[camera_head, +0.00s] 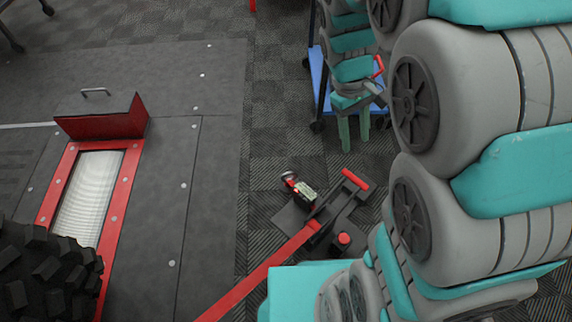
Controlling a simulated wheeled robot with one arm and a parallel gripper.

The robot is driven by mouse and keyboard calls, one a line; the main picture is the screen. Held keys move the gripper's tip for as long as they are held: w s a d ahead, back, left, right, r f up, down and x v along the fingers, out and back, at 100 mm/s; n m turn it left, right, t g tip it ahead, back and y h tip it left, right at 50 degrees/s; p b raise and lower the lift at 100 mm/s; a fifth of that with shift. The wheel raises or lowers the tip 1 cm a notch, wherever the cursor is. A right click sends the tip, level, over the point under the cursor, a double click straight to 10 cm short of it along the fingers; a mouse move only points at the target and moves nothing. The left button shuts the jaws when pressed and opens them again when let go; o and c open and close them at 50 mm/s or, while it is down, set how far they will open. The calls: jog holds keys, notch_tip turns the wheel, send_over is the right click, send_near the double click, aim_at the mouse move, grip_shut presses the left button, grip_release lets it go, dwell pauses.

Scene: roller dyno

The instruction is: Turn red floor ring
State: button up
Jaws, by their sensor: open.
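A low black and red floor fixture (318,226) lies on the carpet at the lower middle, with a long red bar running to the lower left. A small loop with red on it (290,178) sits at its upper left end, and a round red piece (343,239) sits on its lower right. I cannot tell for sure which is the red floor ring. My gripper (354,138) is open and empty, fingers pointing down, above and to the right of the fixture in the picture and apart from it.
A blue cart (318,75) stands behind my gripper. A red-framed roller (90,195) is set in the dark plate at left, with a raised red flap (103,118). A knobby black tyre (45,275) fills the lower left. Carpet between plate and cart is clear.

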jog(key=w+a+f+n+h+p, duration=0.1)
jog(key=w+a+f+n, duration=0.25)
jog(key=w+f, duration=0.45)
jog(key=w+a+f+n+h, duration=0.1)
jog(key=w+a+f+n, duration=0.3)
jog(key=w+f, duration=0.5)
jog(key=w+a+f+n+t, duration=0.1)
jog(key=a+f+n, duration=0.35)
jog(key=f, duration=0.65)
jog(key=w+a+f+n, duration=0.1)
jog(key=a+f+n, duration=0.3)
jog(key=f, duration=0.6)
jog(key=shift+m, duration=0.5)
jog(key=shift+w+a+p+x, duration=0.1)
jog(key=shift+a+p+x, duration=0.1)
jog(key=shift+x, duration=0.9)
jog(key=shift+w+a+p+x, duration=0.1)
jog(key=shift+p+x, duration=0.15)
jog(key=shift+x, duration=0.9)
jog(key=shift+w+a+p+x, duration=0.1)
jog(key=shift+p+x, duration=0.1)
jog(key=shift+x, duration=0.9)
jog(key=shift+f, duration=0.2)
grip_shut()
